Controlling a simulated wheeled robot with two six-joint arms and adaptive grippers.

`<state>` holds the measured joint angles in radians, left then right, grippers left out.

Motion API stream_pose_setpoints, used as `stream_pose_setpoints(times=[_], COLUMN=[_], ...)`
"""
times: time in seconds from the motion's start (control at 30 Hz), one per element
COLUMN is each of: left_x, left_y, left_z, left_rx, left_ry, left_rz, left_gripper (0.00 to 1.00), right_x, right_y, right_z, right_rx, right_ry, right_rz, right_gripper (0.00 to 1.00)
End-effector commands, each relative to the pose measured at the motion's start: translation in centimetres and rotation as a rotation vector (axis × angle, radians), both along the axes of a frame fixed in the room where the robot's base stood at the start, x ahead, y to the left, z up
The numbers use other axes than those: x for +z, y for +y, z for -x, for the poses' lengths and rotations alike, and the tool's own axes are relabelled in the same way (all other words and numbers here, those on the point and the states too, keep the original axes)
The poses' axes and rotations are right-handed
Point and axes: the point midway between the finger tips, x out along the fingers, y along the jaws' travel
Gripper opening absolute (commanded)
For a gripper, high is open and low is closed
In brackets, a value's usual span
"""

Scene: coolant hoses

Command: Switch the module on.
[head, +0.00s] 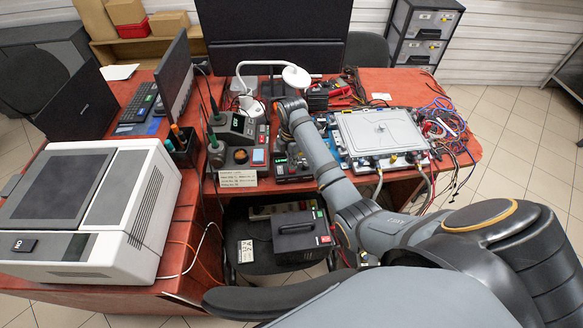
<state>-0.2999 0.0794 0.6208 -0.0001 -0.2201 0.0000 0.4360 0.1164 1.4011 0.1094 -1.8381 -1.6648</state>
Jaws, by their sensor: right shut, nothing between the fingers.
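The likely module is a silver, flat-lidded unit (381,133) on the right part of the red desk, with blue, black and brass fittings along its edges. No clear switch state can be read on it. My right arm reaches in from the right over the desk, in front of the module's left side. Its gripper (284,136) is small and dark at the far end of the arm, near the bench instruments left of the module. It is shut and empty; contact with anything cannot be told. My left gripper is not in view.
Bench instruments (242,126) and a power unit with a lit display (292,170) crowd the desk middle. A white lamp (295,76) stands behind. Loose cables (447,122) lie at the right. A black box (301,237) sits below, and a large printer-like machine (95,205) stands left.

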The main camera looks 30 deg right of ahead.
Motion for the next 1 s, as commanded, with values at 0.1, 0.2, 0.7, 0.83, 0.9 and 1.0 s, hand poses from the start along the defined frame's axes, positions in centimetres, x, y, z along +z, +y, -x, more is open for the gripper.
stream_pose_setpoints(times=[0.1,0.2,0.7,0.83,0.9,1.0], left_x=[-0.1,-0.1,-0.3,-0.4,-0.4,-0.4], left_y=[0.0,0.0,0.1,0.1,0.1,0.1], left_z=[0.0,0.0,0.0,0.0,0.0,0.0], left_rx=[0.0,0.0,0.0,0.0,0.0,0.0], left_ry=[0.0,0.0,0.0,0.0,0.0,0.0], left_rz=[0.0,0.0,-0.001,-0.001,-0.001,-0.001], left_gripper=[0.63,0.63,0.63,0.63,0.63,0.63], right_x=[-0.2,-0.3,-1.1,-1.3,-1.4,-1.5], right_y=[0.0,0.0,0.0,0.0,0.0,0.0], right_z=[0.0,0.0,0.0,0.0,0.0,0.0], right_rx=[0.0,0.0,0.0,0.0,0.0,0.0], right_ry=[0.001,0.001,0.0,0.0,0.0,0.0], right_rz=[0.0,0.0,0.0,0.0,0.0,0.0], right_gripper=[0.0,0.0,0.0,0.0,0.0,0.0])
